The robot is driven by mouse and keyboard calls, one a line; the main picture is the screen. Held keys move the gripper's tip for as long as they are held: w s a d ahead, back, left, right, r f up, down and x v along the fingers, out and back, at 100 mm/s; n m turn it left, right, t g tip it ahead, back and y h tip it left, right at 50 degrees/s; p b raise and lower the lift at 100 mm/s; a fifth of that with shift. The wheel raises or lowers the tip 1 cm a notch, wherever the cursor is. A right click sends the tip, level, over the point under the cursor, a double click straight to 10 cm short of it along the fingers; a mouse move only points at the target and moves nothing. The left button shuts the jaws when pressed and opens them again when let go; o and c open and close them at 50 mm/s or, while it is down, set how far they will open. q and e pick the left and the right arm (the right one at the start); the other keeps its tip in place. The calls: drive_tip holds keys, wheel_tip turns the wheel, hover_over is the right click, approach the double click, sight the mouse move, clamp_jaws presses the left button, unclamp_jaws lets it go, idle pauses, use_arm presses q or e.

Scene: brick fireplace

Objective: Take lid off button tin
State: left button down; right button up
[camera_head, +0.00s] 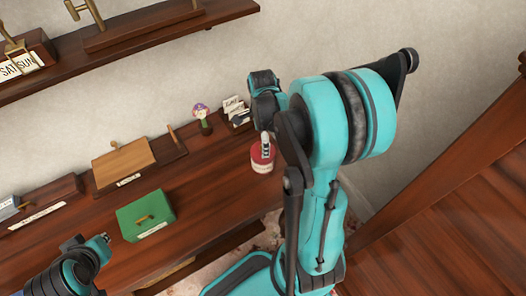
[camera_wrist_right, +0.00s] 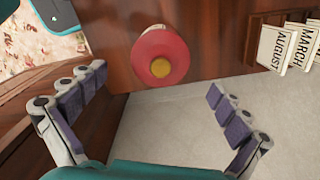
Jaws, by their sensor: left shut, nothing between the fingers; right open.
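The button tin (camera_head: 262,168) stands upright near the right end of the wooden desk. It is pale with a label, and its red lid (camera_head: 256,153) is on. In the right wrist view the round red lid (camera_wrist_right: 146,56) shows from above with a yellow knob (camera_wrist_right: 160,67) in its middle. My right gripper (camera_wrist_right: 157,84) is open, its fingers spread on either side of the lid in that view, with a gap to it. In the head view its fingertip partly covers the lid. My left gripper (camera_head: 105,240) is shut and empty by the desk's front left, near the green box.
Month cards (camera_wrist_right: 290,45) stand just behind the tin. A wall shelf (camera_head: 150,35) runs above. My right arm covers the area right of the tin.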

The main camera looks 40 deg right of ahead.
wheel_tip(320, 180, down, 5)
drive_tip(key=shift+d+b, duration=0.1)
drive_tip(key=shift+b, duration=0.8)
drive_tip(key=c, duration=1.4)
drive_tip(key=shift+s, duration=0.1)
drive_tip(key=shift+c, duration=0.7)
